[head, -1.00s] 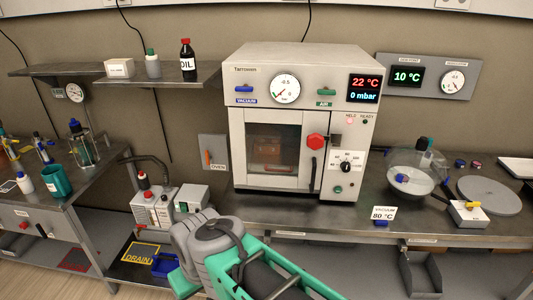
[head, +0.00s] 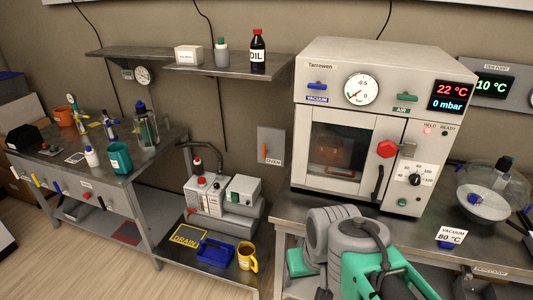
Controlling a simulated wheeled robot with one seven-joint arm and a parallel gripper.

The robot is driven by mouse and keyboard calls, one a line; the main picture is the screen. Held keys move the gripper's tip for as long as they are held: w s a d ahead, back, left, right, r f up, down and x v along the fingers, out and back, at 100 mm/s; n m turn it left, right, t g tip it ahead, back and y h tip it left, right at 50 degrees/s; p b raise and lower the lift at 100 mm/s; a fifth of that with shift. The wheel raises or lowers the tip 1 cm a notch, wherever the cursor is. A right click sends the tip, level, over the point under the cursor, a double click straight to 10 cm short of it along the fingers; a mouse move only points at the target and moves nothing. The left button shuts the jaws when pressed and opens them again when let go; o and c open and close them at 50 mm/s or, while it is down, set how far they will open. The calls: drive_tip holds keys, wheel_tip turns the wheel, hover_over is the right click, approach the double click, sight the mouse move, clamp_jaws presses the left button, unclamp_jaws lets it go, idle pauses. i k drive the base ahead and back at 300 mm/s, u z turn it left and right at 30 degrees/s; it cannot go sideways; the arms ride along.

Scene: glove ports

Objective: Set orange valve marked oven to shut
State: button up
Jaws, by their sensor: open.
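The orange valve handle (head: 264,151) is on a grey wall plate (head: 275,143) labelled OVEN, left of the vacuum oven. The handle is slim and stands upright, near the plate's left side. No open or shut mark can be read there. The oven (head: 380,125) stands on the bench to the right of the plate. My grey and green arm is folded low at the front, below the oven and well apart from the valve. My gripper itself does not show.
A pump (head: 208,194) and a hose stand below and left of the plate. A shelf (head: 225,68) with bottles is above it. A yellow mug (head: 247,256) and blue tray (head: 215,250) sit on the low shelf. Bare wall surrounds the plate.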

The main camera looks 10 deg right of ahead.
sight(264, 152)
drive_tip(key=u, duration=0.5)
drive_tip(key=i, duration=0.8)
drive_tip(key=u, duration=1.05)
drive_tip(key=i, duration=1.2)
drive_tip(key=u, duration=0.15)
